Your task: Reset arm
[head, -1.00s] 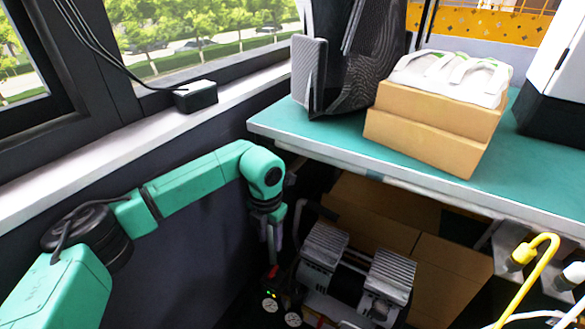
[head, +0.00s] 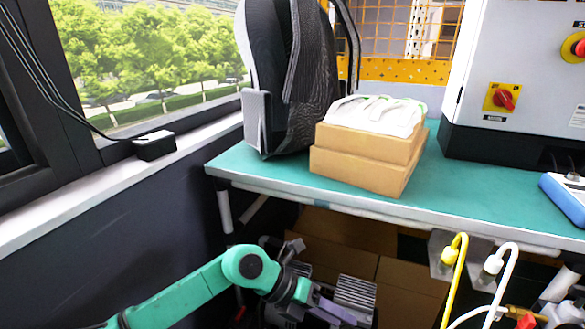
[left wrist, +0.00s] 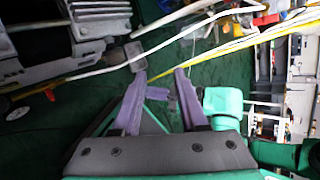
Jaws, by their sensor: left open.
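My left arm is green and comes in low from the left in the head view. My left gripper (head: 335,312) is at the bottom of that view, in front of the compressor under the bench, its fingers pointing right and partly hidden against it. In the left wrist view my left gripper (left wrist: 160,76) shows two purple fingers spread apart, with nothing held between them. A small purple piece and a green part show just beyond and beside the fingers; I cannot tell for sure what they are. My right gripper cannot be made out.
A teal bench (head: 470,200) holds a black backpack (head: 295,80), stacked cardboard boxes (head: 360,165) and a grey control cabinet (head: 525,70). Below it are a compressor (head: 355,292) and cartons (head: 410,285). Yellow and white hoses (head: 455,265) hang at right. A windowsill (head: 80,200) runs along the left.

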